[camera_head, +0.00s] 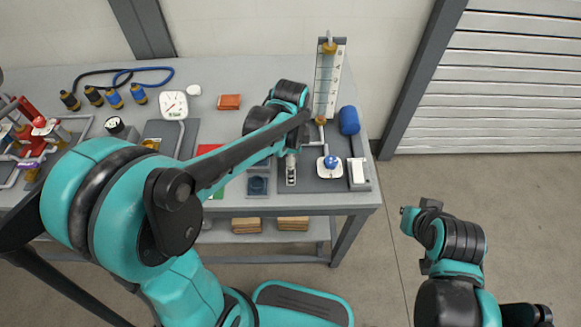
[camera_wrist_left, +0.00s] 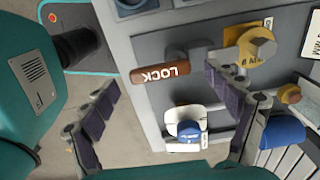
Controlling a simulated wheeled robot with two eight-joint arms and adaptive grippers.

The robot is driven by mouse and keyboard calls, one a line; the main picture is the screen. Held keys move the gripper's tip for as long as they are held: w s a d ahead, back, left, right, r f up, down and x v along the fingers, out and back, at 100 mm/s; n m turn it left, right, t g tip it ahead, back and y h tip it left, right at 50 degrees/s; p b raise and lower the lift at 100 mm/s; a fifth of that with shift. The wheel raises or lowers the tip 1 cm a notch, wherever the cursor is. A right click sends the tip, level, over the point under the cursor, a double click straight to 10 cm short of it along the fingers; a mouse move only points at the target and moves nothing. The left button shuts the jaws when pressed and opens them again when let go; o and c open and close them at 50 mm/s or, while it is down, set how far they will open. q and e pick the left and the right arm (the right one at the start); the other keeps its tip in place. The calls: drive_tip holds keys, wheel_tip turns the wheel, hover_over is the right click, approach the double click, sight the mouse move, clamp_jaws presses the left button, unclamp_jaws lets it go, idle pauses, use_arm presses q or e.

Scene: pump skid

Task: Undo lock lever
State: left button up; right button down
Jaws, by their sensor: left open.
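The lock lever (camera_wrist_left: 160,73) is a brown bar marked LOCK, seen in the left wrist view beside the edge of the grey panel. In the head view I cannot make it out behind my left arm. My left gripper (camera_wrist_left: 161,82) is open, with one finger on each side of the lever's line and nothing visibly held. Whether a finger touches the lever cannot be told. In the head view this gripper (camera_head: 291,168) points down over the bench's right part. My right gripper (camera_head: 408,213) is off the bench at the right, and its jaw state is unclear.
A blue knob on a white base (camera_head: 330,166) stands just right of my left gripper. A tall gauge panel (camera_head: 329,78) and a blue cylinder (camera_head: 349,120) stand behind it. A dial gauge (camera_head: 173,105) and hoses lie further left. The floor right of the bench is clear.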

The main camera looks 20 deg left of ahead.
use_arm(q)
drive_tip(key=shift+f, duration=0.45)
drive_tip(key=c, duration=1.2)
drive_tip(key=shift+o, duration=0.2)
